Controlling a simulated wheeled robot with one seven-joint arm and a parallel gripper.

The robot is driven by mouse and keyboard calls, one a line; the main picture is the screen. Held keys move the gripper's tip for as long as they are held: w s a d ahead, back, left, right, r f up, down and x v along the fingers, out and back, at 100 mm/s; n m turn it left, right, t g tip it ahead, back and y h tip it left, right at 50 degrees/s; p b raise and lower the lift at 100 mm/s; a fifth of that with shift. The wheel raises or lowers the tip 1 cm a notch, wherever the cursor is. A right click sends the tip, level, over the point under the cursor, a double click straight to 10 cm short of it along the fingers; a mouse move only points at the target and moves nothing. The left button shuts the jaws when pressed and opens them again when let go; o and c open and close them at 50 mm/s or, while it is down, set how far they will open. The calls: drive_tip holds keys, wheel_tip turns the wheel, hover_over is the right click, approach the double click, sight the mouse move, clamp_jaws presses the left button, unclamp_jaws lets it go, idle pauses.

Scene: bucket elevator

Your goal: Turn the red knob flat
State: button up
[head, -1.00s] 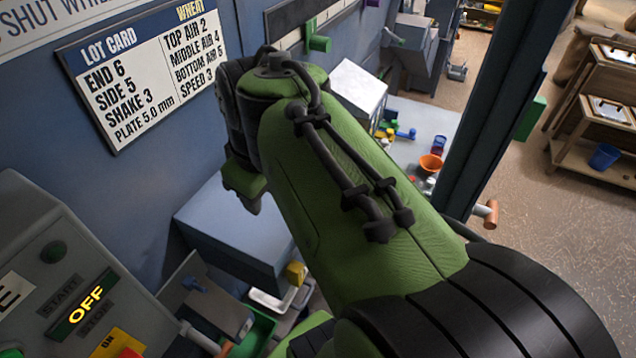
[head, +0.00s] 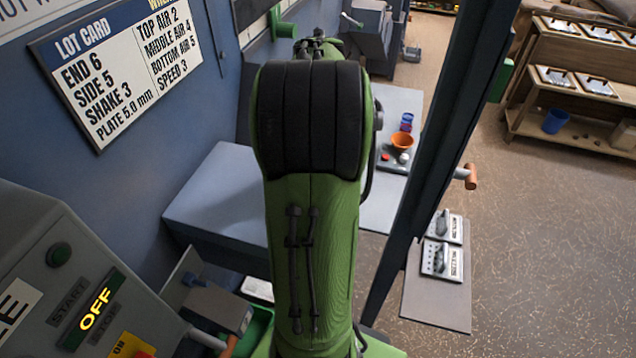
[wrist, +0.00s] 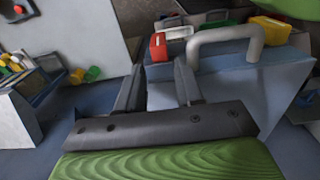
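No red knob can be picked out for certain. In the head view a red part (head: 143,354) shows beside the yellow ON plate (head: 127,345), cut off by the bottom edge. A small red round thing (head: 386,157) sits on a dark tray on the far table. In the wrist view my gripper (wrist: 160,76) has its two dark fingers apart with nothing seen between them. Beyond the fingers are a red block (wrist: 158,46) and a thick grey handle (wrist: 225,36) on a blue-grey box (wrist: 235,85). My arm hides my gripper in the head view.
A control panel with a lit OFF sign (head: 95,308) stands at lower left. A dark blue post (head: 440,150) rises right of my arm, with an orange-ended handle (head: 470,176) beside it. Two switch plates (head: 442,260) lie on a grey shelf. Open floor is at right.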

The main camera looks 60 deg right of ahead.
wheel_tip(320, 180, down, 6)
drive_tip(key=shift+s+d+r, duration=0.1)
clamp_jaws()
drive_tip(key=shift+r, duration=0.1)
